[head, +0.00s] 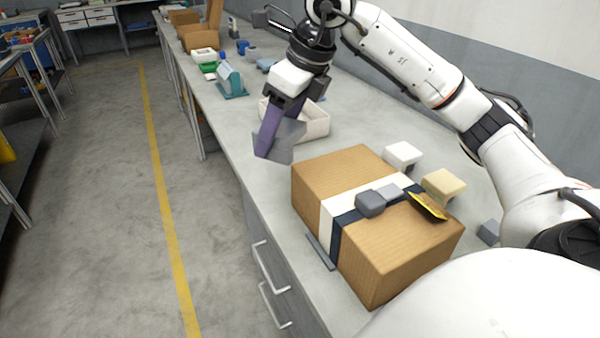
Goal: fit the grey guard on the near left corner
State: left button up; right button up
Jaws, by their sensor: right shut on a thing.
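My right gripper (270,130), with purple fingers, is shut on a grey angled guard (288,143). It holds the guard above the bench, beyond the far left of the cardboard box (405,262); the fingers hide part of the guard. The box lies on the bench with a white band (328,214) and a dark blue strap (336,237) around it. A grey buckle (370,203) sits on the strap on top. A yellow and black piece (427,206) lies at the box's right top edge. My left gripper is not in view.
A white block (402,154), a beige block (444,184) and a small grey block (488,231) stand right of the box. An open pale tray (318,122) is behind my right gripper. A teal tool (231,80) and cartons (200,40) stand farther along the bench.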

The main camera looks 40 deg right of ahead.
jog(key=d+r+m+h, duration=0.2)
jog(key=d+r+m, duration=0.2)
jog(key=d+m, duration=0.15)
jog(key=m, duration=0.2)
send_over(299, 165)
jog(key=shift+h, duration=0.4)
notch_tip(299, 165, down, 5)
jog(key=shift+d+f, duration=0.1)
jog(key=shift+f, duration=0.1)
jog(key=shift+w+f, duration=0.1)
jog(key=shift+f, duration=2.15)
jog(key=shift+f+b, duration=0.6)
jog(key=shift+b, duration=0.1)
jog(key=o, duration=1.1)
jog(key=shift+c, duration=0.2)
